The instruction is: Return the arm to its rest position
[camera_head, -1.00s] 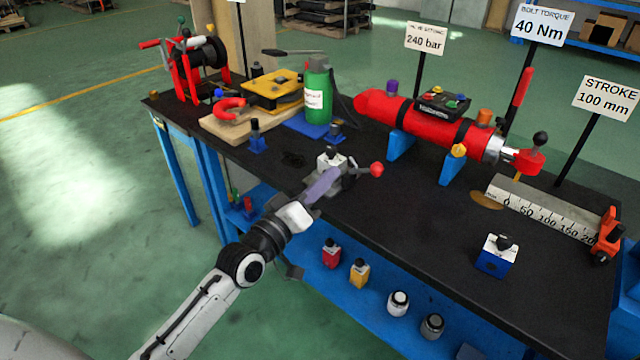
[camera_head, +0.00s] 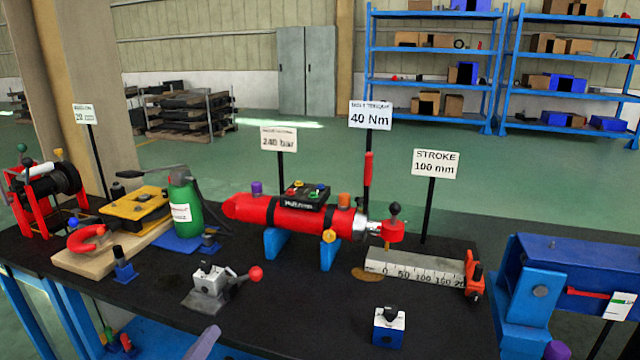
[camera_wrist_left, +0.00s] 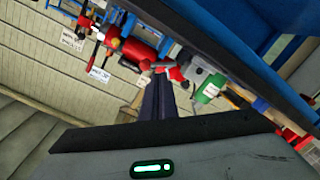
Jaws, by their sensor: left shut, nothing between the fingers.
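My left gripper (camera_head: 205,343) shows only as a pale purple finger tip at the bottom edge of the head view, in front of the black bench top (camera_head: 285,325). The rest of that arm is out of the picture. In the left wrist view its dark fingers (camera_wrist_left: 156,100) are together, with nothing between them. The grey valve block with a red-knobbed lever (camera_head: 215,285) stands on the bench beyond the gripper, apart from it in the head view. My right gripper is not in view.
The red cylinder (camera_head: 290,215) lies on blue supports at the bench's back. The green bottle (camera_head: 183,210), wooden board (camera_head: 95,262), scale (camera_head: 415,268) and white-and-blue block (camera_head: 388,325) are also there. A blue machine (camera_head: 575,262) stands at right. The front middle of the bench is clear.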

